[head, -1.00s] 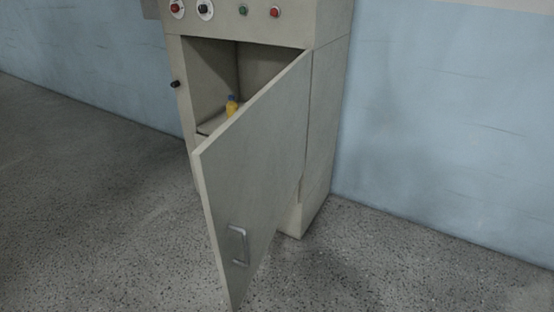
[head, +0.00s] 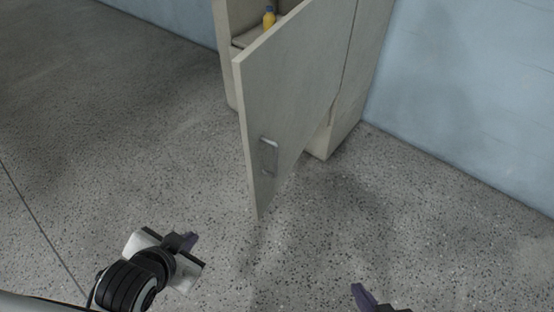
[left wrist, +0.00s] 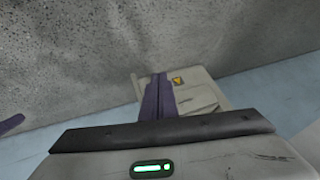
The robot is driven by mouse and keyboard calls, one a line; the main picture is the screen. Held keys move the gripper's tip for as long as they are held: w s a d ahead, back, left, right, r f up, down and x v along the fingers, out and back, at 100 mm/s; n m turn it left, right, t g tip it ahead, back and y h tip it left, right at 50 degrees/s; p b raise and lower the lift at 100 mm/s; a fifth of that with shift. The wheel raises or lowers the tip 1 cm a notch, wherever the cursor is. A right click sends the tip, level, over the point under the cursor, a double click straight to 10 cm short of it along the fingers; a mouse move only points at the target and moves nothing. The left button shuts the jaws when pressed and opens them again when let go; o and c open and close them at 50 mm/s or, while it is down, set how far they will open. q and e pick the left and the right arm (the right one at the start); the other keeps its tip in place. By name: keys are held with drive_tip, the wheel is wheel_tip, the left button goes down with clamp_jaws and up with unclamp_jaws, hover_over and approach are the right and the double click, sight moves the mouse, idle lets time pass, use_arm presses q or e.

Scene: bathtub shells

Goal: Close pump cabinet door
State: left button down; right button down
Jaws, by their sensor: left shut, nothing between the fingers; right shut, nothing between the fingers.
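The pump cabinet (head: 345,95) is a beige-grey box at the top of the head view. Its door (head: 285,95) stands wide open, swung out toward me, with a metal handle (head: 269,157) on its face. My left gripper (head: 188,240) is below and left of the door, apart from it. Its purple fingers (left wrist: 158,97) are shut and empty in the left wrist view. My right gripper (head: 365,297) shows only in part at the bottom edge, below and right of the door, with shut purple fingers.
A blue wall (head: 470,100) runs behind at the right. The speckled floor (head: 420,220) around the door is clear.

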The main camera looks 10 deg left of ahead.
use_arm(q)
drive_tip(key=w+r+m+t, duration=0.3)
drive_tip(key=w+m+t, duration=0.1)
drive_tip(key=w, duration=0.2)
drive_tip(key=m+t+h, duration=0.4)
drive_tip(key=m, duration=0.5)
approach(276, 164)
drive_tip(key=a, duration=0.5)
drive_tip(key=s+d+r+m+h, duration=0.1)
drive_tip(key=s+d+m+h, duration=0.1)
drive_tip(key=d+m+h, duration=0.4)
drive_tip(key=shift+y, duration=0.5)
drive_tip(key=shift+w+d+r+p, duration=0.1)
drive_tip(key=shift+w+d+p, duration=0.2)
drive_tip(key=shift+w, duration=1.25)
drive_tip(key=shift+w+d+f+p, duration=0.1)
drive_tip(key=shift+w+d+p, duration=0.25)
drive_tip(key=shift+w, duration=1.15)
drive_tip(key=shift+w+d+r+p, duration=0.15)
drive_tip(key=shift+w+p, duration=0.3)
drive_tip(key=shift+w, duration=1.1)
